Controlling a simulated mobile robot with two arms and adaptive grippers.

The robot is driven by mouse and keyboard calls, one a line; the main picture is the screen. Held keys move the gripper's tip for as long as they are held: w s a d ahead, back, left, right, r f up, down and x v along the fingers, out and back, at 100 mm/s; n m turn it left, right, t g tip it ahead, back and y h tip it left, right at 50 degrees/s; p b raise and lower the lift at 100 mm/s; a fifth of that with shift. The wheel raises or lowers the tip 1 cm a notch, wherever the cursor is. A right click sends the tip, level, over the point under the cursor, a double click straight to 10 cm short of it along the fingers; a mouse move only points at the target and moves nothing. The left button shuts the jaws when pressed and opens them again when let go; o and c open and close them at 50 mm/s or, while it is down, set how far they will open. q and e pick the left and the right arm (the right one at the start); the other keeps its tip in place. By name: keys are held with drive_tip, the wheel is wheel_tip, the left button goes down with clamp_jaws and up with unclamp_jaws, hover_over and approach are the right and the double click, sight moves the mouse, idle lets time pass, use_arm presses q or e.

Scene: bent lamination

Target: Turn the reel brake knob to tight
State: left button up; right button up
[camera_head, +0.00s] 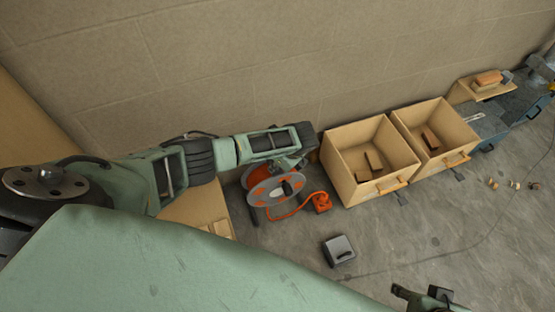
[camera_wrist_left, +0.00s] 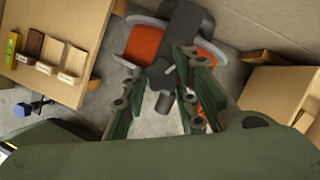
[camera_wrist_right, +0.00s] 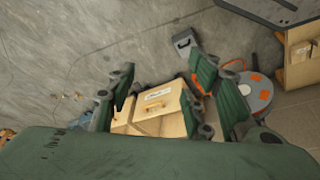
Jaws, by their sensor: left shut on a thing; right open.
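The cable reel (camera_head: 272,190) stands on the floor by the wall, with a grey disc, orange drum and orange cable. It also shows in the left wrist view (camera_wrist_left: 143,44) and at the right of the right wrist view (camera_wrist_right: 258,90). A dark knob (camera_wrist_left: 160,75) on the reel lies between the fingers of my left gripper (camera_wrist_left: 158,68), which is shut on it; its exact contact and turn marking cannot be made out. In the head view my left arm hides the upper reel. My right gripper (camera_wrist_right: 160,72) is open, empty and away from the reel.
Two wooden bins (camera_head: 350,190) (camera_head: 458,152) with brown blocks stand right of the reel. An orange socket box (camera_head: 320,202) and a grey case (camera_head: 338,250) lie on the floor. A wooden unit (camera_wrist_left: 85,20) with several blocks is left of the reel. Floor in front is mostly clear.

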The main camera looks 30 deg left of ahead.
use_arm(q)
drive_tip(key=m+p, duration=0.1)
drive_tip(key=s+m+t+p, duration=0.1)
drive_tip(key=m+p, duration=0.1)
drive_tip(key=shift+s+a+m, duration=0.1)
drive_tip(key=shift+a+m, duration=0.2)
drive_tip(key=shift+a, duration=0.05)
drive_tip(key=m+p, duration=0.1)
drive_tip(key=m+t+h, duration=0.1)
drive_tip(key=m, duration=0.1)
drive_tip(key=a+m+p, duration=0.1)
drive_tip(key=m, duration=0.1)
drive_tip(key=shift+f+t+h+p, duration=0.15)
drive_tip(key=shift+t+h+p, duration=0.15)
drive_tip(key=shift+m+h, duration=0.3)
drive_tip(key=shift+m, duration=0.7)
drive_tip(key=shift+a+m+t+h, duration=0.2)
drive_tip(key=shift+m+t+h, duration=0.15)
drive_tip(key=shift+m, duration=0.85)
use_arm(e)
wheel_tip(320, 180, down, 21)
drive_tip(key=s+g, duration=0.1)
drive_tip(key=s, duration=0.2)
drive_tip(key=shift+f, duration=0.2)
use_arm(q)
drive_tip(key=shift+w, duration=0.2)
clamp_jaws()
drive_tip(key=o, duration=1)
unclamp_jaws()
